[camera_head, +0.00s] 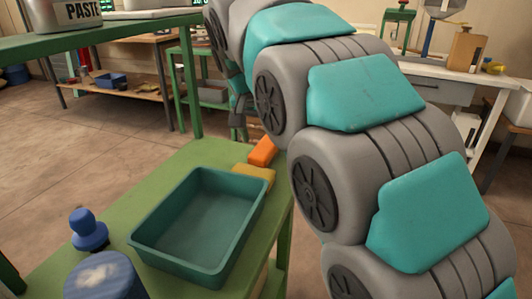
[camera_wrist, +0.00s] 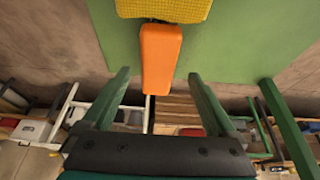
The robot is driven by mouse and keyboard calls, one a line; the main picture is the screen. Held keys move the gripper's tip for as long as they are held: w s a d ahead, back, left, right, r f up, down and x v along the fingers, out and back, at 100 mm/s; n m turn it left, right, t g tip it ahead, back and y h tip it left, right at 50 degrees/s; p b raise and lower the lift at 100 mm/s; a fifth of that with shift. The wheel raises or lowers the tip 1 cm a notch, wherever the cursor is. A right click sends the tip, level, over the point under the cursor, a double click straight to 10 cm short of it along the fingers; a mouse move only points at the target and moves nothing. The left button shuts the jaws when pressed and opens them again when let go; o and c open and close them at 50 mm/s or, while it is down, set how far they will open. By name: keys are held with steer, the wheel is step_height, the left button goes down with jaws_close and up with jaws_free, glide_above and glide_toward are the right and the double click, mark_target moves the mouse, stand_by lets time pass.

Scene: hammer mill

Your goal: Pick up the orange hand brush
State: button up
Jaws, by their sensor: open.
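The orange hand brush (camera_head: 262,151) lies at the far right corner of the green table, behind the yellow sponge-like block. I cannot tell the remaining distance in depth. In the head view my gripper (camera_head: 239,104) is small, partly hidden by my arm.
The yellow block (camera_head: 254,175) sits close to the brush, partly behind the teal tray's (camera_head: 143,245) rim. A blue knobbed object (camera_head: 88,230) and a blue round container (camera_head: 104,277) stand at left. Another green table (camera_head: 110,29) and a white bench (camera_head: 447,91) stand farther back.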

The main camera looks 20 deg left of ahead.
mark_target(265, 145)
steer(key=shift+x, duration=1.95)
steer(key=shift+d+f, duration=0.15)
steer(key=shift+f, duration=0.1)
jaws_close()
